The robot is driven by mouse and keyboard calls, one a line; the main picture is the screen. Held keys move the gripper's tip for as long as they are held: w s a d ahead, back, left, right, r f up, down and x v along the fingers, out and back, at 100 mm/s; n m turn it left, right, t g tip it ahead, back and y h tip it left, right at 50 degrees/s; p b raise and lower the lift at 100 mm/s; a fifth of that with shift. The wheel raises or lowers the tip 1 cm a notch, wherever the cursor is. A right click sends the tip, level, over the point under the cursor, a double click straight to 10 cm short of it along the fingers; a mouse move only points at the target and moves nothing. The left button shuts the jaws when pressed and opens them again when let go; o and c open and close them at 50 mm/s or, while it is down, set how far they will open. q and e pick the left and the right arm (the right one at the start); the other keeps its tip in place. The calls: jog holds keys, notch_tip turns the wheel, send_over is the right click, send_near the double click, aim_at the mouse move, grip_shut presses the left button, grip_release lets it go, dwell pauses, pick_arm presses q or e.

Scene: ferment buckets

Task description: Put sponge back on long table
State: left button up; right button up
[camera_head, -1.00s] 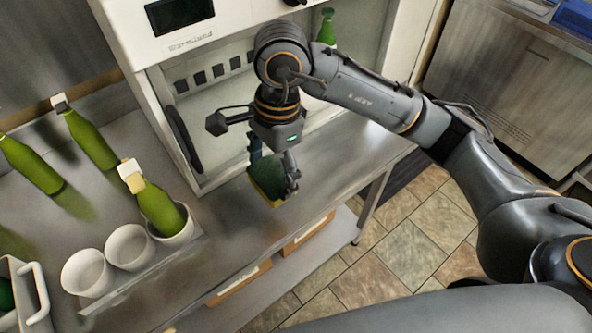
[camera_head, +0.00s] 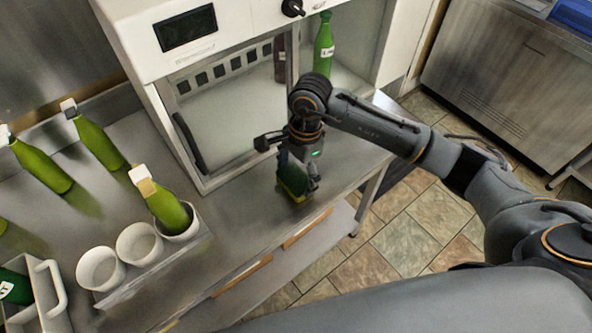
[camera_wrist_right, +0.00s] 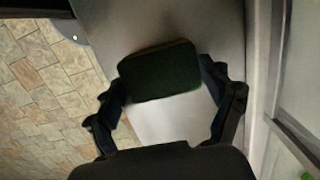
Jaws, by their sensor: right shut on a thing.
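The sponge (camera_head: 292,181), green with a yellow layer, is between the fingers of my right gripper (camera_head: 298,182). In the right wrist view the dark green face of the sponge (camera_wrist_right: 160,71) fills the space between the two fingertips. My right gripper is shut on it, pointing down over the long table (camera_head: 240,215), near its front edge. I cannot tell whether the sponge touches the steel top. My left gripper is not in view.
A white cabinet (camera_head: 130,45) with a glass front stands behind the sponge, with a green bottle (camera_head: 324,45) inside. At left are several green bottles, white cups (camera_head: 139,244) in a holder and a white crate (camera_head: 52,290). Tiled floor (camera_head: 400,225) lies beyond the front edge.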

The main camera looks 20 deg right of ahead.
aim_at(302, 173)
jog(key=shift+f, duration=0.15)
jog(key=o, duration=0.8)
jog(key=shift+c, duration=0.2)
jog(key=o, duration=0.4)
jog(key=shift+c, duration=0.2)
jog(key=shift+r, duration=0.3)
notch_tip(302, 173, up, 12)
jog(key=d+b, duration=0.1)
jog(key=b, duration=0.2)
jog(key=shift+w+d+f, duration=0.2)
jog(key=shift+w+d, duration=0.15)
